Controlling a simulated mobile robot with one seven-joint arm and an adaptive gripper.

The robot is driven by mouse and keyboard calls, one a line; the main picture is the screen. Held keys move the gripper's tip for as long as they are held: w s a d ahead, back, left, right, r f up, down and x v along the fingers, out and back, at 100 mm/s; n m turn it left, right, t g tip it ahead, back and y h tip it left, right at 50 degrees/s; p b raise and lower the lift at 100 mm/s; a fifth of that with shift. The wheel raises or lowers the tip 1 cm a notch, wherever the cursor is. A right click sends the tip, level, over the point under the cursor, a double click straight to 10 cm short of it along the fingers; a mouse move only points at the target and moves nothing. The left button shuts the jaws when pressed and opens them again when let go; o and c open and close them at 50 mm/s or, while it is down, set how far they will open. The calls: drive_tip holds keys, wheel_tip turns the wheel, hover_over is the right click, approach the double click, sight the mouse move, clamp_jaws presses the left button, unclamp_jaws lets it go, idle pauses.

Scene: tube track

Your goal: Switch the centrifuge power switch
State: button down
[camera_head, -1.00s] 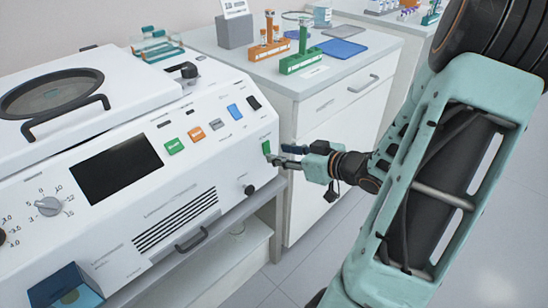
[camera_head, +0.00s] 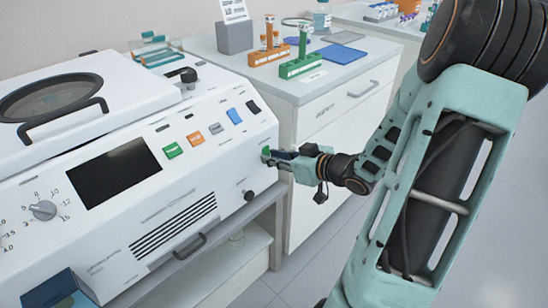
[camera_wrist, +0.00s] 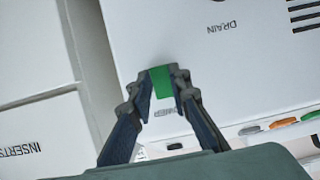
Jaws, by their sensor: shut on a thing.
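The white centrifuge (camera_head: 250,135) stands at the left, with a dark screen and a front panel of buttons. A green power switch (camera_head: 265,152) is at the right end of its front panel. My gripper (camera_head: 272,156) reaches in from the right, and its fingers are shut on the switch. In the wrist view the green switch (camera_wrist: 161,82) sits between the two fingertips (camera_wrist: 162,86), against the white panel. A small label just below it is partly blocked and hard to read. In the head view the fingers hide part of the switch.
A white cabinet (camera_head: 325,120) with a grey top is behind my gripper, holding an orange rack (camera_head: 268,56) and a green rack (camera_head: 300,67) with tubes. Green, orange, blue and black buttons (camera_head: 215,128) lie left of the switch. Open floor is at lower right.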

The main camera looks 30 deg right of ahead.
drive_tip(key=t+b, duration=0.1)
drive_tip(key=b, duration=0.1)
drive_tip(key=f+t+y+b, duration=0.1)
drive_tip(key=b, duration=0.1)
drive_tip(key=shift+t, duration=0.3)
drive_tip(key=c, duration=1.8)
unclamp_jaws()
drive_tip(key=shift+r, duration=0.1)
drive_tip(key=v, duration=1.2)
